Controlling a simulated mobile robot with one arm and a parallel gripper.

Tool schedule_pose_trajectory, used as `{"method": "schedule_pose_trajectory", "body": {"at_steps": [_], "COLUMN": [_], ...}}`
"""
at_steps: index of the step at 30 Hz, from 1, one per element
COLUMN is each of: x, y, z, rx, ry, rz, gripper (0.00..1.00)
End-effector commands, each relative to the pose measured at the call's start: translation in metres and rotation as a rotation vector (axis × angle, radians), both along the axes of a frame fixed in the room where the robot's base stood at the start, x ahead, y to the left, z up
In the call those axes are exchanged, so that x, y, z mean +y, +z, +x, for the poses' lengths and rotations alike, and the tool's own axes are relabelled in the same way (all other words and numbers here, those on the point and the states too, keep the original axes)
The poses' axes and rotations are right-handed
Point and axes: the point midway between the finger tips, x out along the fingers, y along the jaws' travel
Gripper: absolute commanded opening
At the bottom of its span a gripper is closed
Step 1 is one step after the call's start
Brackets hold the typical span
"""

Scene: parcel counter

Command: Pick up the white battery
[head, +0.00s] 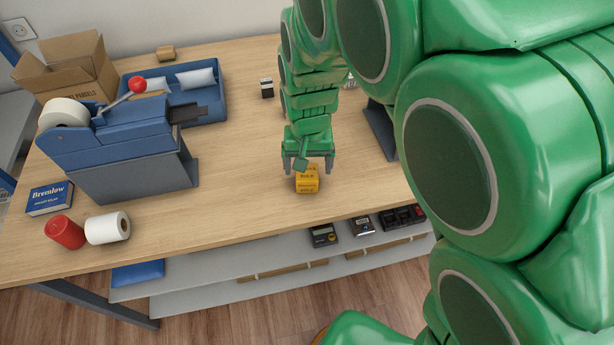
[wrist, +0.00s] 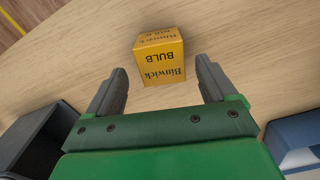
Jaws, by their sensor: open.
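I cannot make out a clearly white battery. A small black-and-white block (head: 266,88) stands on the table behind and left of my gripper in the head view; I cannot tell if it is the battery. My gripper (head: 308,169) is open and points down at a yellow "Binwick BULB" box (head: 307,184). In the wrist view the yellow box (wrist: 160,57) shows just ahead of the gap between the open fingers (wrist: 161,78). Nothing is held. My arm hides part of the table at the right.
A blue dispenser (head: 125,140) on a grey stand, a blue tray (head: 190,112) with white packets, an open carton (head: 68,70), a red roll (head: 65,232), a white roll (head: 107,228) and a blue box (head: 50,198) occupy the left. Several dark devices sit on the lower shelf (head: 210,297).

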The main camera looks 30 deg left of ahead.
Motion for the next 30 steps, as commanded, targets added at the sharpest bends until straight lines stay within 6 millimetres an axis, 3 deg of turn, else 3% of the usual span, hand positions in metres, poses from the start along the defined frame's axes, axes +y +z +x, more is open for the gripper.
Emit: {"method": "schedule_pose_trajectory", "body": {"at_steps": [9, 17, 28, 30], "x": [0.002, 0.002, 0.002, 0.002], "y": [-0.038, -0.042, -0.042, -0.042], "z": [-0.001, -0.001, -0.001, -0.001], "rx": [0.003, 0.0, 0.001, 0.001], "ry": [0.0, 0.0, -0.001, -0.001], "rz": [-0.002, 0.0, -0.001, -0.001], "gripper": [0.85, 0.85, 0.32, 0.29]}}
